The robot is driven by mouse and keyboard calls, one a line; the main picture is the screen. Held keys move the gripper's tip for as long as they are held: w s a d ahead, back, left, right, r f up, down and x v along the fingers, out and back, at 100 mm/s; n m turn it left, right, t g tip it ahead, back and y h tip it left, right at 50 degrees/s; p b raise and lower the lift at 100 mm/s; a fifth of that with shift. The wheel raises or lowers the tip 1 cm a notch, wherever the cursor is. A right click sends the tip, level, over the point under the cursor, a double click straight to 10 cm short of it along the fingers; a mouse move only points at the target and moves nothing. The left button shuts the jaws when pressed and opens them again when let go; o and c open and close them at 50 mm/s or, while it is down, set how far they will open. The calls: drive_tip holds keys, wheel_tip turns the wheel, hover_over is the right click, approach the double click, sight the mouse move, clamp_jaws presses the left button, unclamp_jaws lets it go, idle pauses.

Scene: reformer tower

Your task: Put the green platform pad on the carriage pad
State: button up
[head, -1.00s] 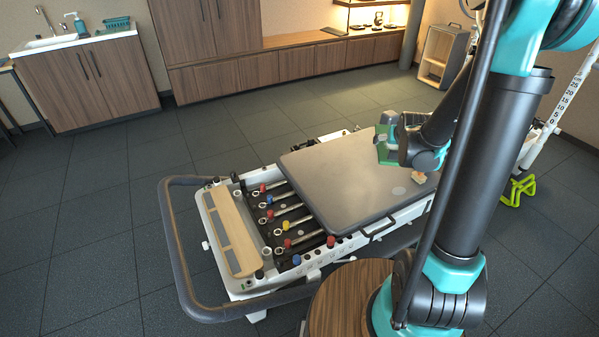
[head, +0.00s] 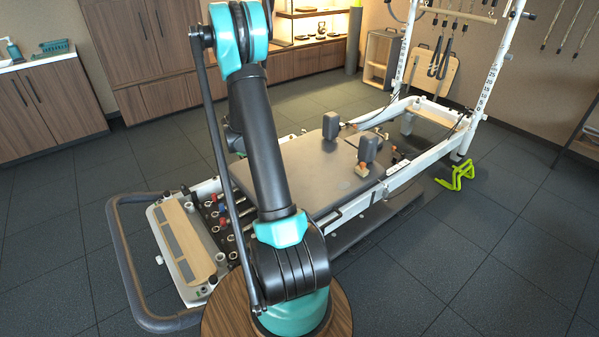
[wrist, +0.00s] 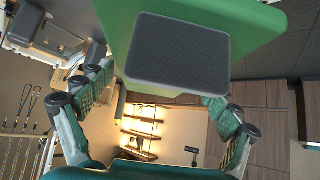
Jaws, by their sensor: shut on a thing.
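The green platform pad (wrist: 265,22) fills the top of the wrist view, with a dark grey textured panel on its face. My gripper (wrist: 160,88) has its fingers on both sides of the pad and is shut on it. In the head view the gripper and green pad are hidden behind my own arm. The carriage pad (head: 325,178) is the flat grey top of the reformer, and its left part is covered by my arm. Whether the green pad is over it cannot be told.
Two grey upright shoulder blocks (head: 368,148) stand at the carriage pad's far right end. A small wooden piece (head: 362,170) lies by its right edge. The white tower frame (head: 485,80) rises behind. A lime-green stand (head: 456,174) is on the floor at right.

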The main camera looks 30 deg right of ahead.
drive_tip(key=s+d+f+m+g+h, duration=0.1)
drive_tip(key=d+f+m+g+h, duration=0.25)
drive_tip(key=d, duration=0.95)
drive_tip(key=d+f+m+g+y, duration=0.1)
drive_tip(key=d+f+m+g, duration=0.35)
drive_tip(key=d, duration=0.85)
drive_tip(key=shift+m+t+h, duration=0.25)
drive_tip(key=shift+m+t, duration=0.25)
drive_tip(key=shift+t, duration=0.4)
wheel_tip(320, 180, down, 17)
drive_tip(key=shift+d+f, duration=0.15)
drive_tip(key=shift+s+f, duration=0.1)
drive_tip(key=shift+f, duration=2.15)
drive_tip(key=o, duration=1.3)
drive_tip(key=shift+o, duration=0.2)
